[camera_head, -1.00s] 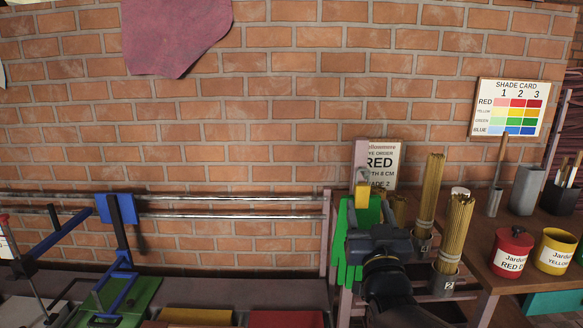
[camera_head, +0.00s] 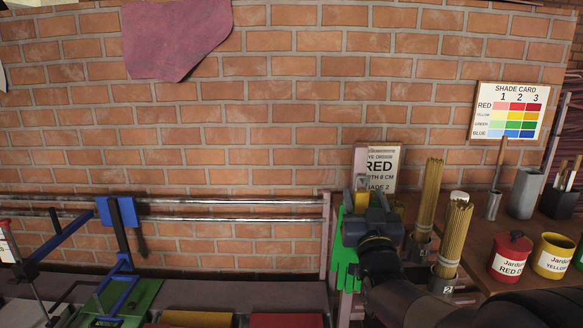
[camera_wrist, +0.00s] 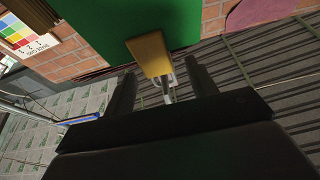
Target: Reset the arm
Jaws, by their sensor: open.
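My gripper (camera_head: 362,196) is in front of the order sign (camera_head: 381,158) and a green object (camera_head: 346,262) in the head view, left of the shelf with the incense bundles. In the wrist view the two dark fingers of my gripper (camera_wrist: 160,88) are spread apart. A yellow block (camera_wrist: 149,53) shows beyond and between the fingertips, against a green surface (camera_wrist: 120,22). A small pale metal part lies just below the block. I cannot tell whether any of it touches the fingers.
Incense bundles (camera_head: 428,200) stand in numbered cups to the right of my arm. A red pot (camera_head: 511,256) and a yellow pot (camera_head: 552,256) stand on the table at right. Metal rails (camera_head: 230,200) run along the brick wall at left.

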